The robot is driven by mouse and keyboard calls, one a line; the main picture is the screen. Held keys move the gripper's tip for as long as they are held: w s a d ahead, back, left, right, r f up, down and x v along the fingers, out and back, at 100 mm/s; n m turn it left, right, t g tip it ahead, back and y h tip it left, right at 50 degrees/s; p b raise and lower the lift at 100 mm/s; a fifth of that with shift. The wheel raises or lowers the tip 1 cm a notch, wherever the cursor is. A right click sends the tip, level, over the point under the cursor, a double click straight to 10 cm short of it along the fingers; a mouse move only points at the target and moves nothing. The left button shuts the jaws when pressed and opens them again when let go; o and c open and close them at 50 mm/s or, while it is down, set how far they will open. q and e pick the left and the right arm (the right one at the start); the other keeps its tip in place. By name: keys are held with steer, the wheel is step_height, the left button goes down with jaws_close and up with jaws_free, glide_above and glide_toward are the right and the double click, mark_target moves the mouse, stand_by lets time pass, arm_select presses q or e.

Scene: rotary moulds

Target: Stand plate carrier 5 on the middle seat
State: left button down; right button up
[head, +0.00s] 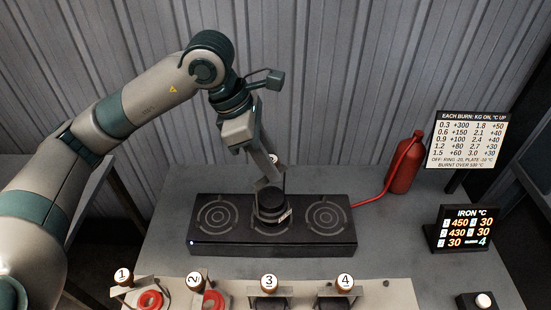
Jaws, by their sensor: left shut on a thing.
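My left gripper (268,180) comes down from above and is shut on a carrier with a dark round body (271,207), taken to be plate carrier 5; its number cannot be read. A pale knob top (275,159) shows just behind the fingers. The dark body is at the middle seat (258,227) of the long black burner block (220,247) and hides most of that seat's rings. I cannot tell whether it touches the seat. The left seat (217,217) and the right seat (328,215) are bare. My right gripper is not in view.
Carriers 1 (123,275), 2 (194,279), 3 (268,281) and 4 (345,282) stand along the front; 1 and 2 have red rings. A red gas bottle (404,165), a burn chart (468,138) and an iron temperature display (466,229) are at right.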

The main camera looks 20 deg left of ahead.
mark_target(271, 205)
arm_select(q)
steer(key=shift+f+p, duration=0.6)
steer(key=shift+f, duration=0.2)
steer(key=shift+f+p, duration=0.4)
steer(key=shift+f, duration=0.85)
steer(key=c, duration=1.5)
jaws_free()
steer(key=shift+o, duration=0.2)
steer(key=shift+s, duration=0.1)
